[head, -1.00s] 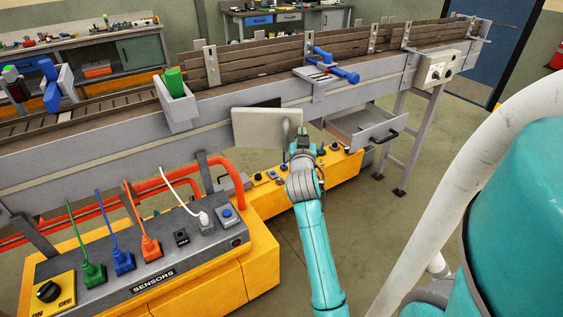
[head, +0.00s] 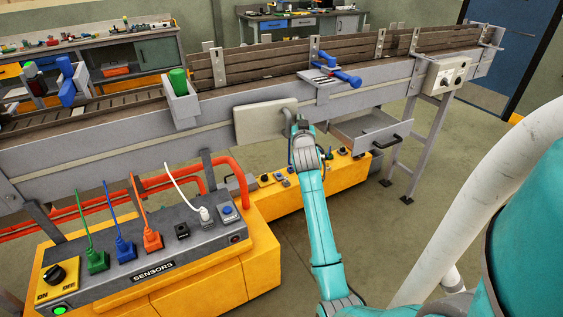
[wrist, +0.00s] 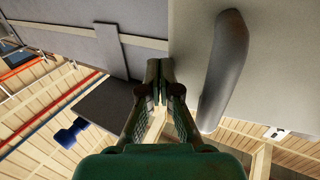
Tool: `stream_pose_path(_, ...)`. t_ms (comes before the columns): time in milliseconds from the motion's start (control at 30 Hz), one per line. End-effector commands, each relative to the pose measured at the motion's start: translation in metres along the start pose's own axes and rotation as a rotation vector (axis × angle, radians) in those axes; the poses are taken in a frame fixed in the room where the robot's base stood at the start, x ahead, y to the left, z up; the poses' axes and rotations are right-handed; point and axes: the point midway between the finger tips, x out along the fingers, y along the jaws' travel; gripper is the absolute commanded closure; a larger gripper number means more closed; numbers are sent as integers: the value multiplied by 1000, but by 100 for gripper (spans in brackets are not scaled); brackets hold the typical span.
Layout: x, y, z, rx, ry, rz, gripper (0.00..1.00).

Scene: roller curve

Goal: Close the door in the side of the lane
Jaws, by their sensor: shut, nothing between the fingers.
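The door (head: 262,123) is a pale grey panel in the side of the lane (head: 120,152). In the head view it covers its opening, and no dark gap shows; I cannot tell whether it is fully flush. Its dark handle (head: 288,117) is near its right edge. In the wrist view the door (wrist: 184,40) fills the upper right, with the grey handle (wrist: 222,70) upright on it. My gripper (head: 299,124) is at the door's right side, by the handle. In the wrist view the gripper (wrist: 160,75) is shut and empty, left of the handle. Whether the fingertips touch the door is unclear.
An open grey drawer (head: 362,132) sticks out right of my gripper. A blue-handled clamp (head: 345,78) and a holder with a green item (head: 179,80) are on the lane. The sensor box (head: 150,245) with plugged cables is at lower left.

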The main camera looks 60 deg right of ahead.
Motion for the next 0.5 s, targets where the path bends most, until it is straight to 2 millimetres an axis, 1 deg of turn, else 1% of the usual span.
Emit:
stream_pose_path(33,8,-3,-1,0,1,-1,100)
stream_pose_path(200,26,-9,0,0,0,0,100)
stream_pose_path(333,35,-13,0,0,1,0,100)
stream_pose_path(500,40,-14,0,0,1,0,100)
